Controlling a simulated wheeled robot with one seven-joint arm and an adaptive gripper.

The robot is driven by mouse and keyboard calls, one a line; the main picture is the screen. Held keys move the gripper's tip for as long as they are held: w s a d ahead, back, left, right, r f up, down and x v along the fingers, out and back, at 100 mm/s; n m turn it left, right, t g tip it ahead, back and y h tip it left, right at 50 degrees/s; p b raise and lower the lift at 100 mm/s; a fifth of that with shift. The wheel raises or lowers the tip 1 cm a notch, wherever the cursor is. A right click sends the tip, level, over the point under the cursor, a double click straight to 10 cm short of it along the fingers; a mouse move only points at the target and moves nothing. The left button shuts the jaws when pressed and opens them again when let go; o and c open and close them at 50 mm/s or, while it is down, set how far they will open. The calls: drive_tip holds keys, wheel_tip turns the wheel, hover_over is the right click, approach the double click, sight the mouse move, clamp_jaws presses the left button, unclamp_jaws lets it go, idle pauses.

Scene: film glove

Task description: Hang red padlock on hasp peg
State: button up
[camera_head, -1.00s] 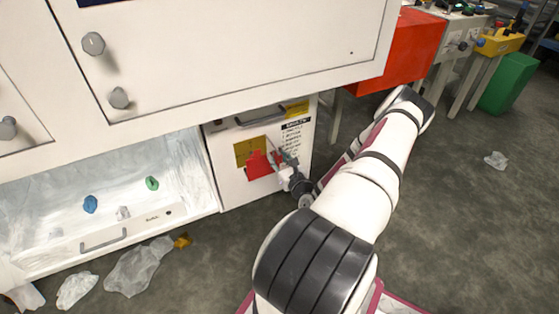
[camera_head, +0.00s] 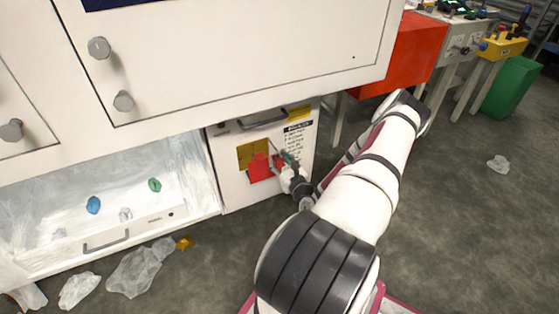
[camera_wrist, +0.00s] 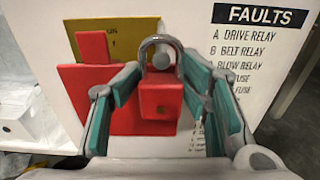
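The red padlock (camera_wrist: 160,98), with a grey shackle, hangs upright between the fingertips of my gripper (camera_wrist: 161,82) in the wrist view. The teal finger pads lie against its two sides. A grey round peg end (camera_wrist: 162,61) shows inside the shackle loop, in front of the yellow plate (camera_wrist: 125,38). I cannot tell from this angle whether the shackle is over the peg or only in front of it. A red hasp panel (camera_wrist: 85,85) is behind the padlock. In the head view my gripper (camera_head: 278,163) is at the red panel on the white cabinet front (camera_head: 235,190).
A black-and-white FAULTS list (camera_wrist: 265,15) is right of the yellow plate. An open drawer (camera_head: 150,222) with blue and green pieces is at the left. Clear plastic bags (camera_head: 137,270) lie on the floor. A red box (camera_head: 410,50) overhangs right of the cabinet.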

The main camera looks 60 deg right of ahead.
drive_tip(key=shift+o, duration=0.3)
drive_tip(key=shift+w+d+f, duration=0.2)
drive_tip(key=shift+w, duration=0.1)
drive_tip(key=shift+s, duration=0.2)
drive_tip(key=shift+s+a, duration=0.2)
drive_tip(key=v, duration=1.1)
drive_tip(key=shift+s, duration=0.2)
drive_tip(key=shift+a, duration=0.1)
